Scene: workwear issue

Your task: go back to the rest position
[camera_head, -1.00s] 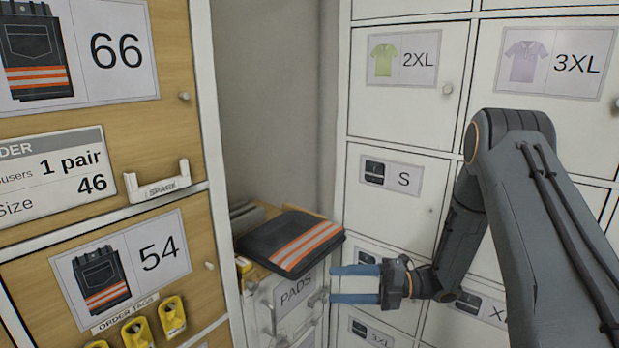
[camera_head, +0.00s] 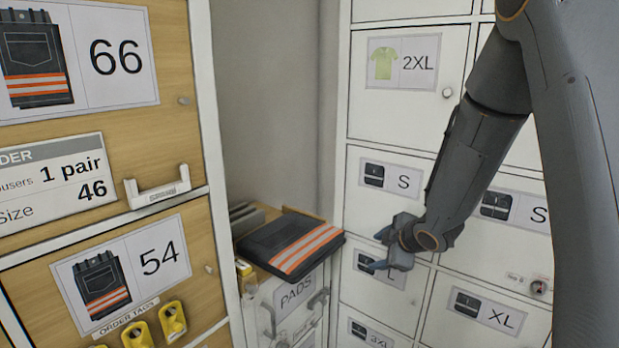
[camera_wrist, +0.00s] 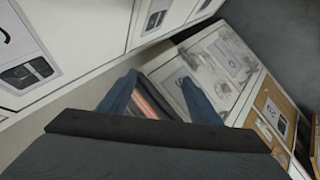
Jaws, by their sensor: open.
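My gripper (camera_head: 372,252) is open and empty in the head view, in front of the white lockers (camera_head: 400,118) and to the right of the folded trousers. In the wrist view its two blue fingers (camera_wrist: 158,95) stand apart with nothing gripped between them. The folded dark trousers with orange and pale stripes (camera_head: 290,243) lie on top of the low drawer unit labelled PADS (camera_head: 293,292). They also show beyond the fingers in the wrist view (camera_wrist: 150,97). My arm comes down from the upper right of the head view.
Wooden doors (camera_head: 180,125) marked 66 and 54 stand at left, with a white SPARE holder (camera_head: 158,192), an order card (camera_head: 52,186) and yellow order tags (camera_head: 172,320). Handles stick out from the drawer unit. A grey wall (camera_head: 268,100) is behind.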

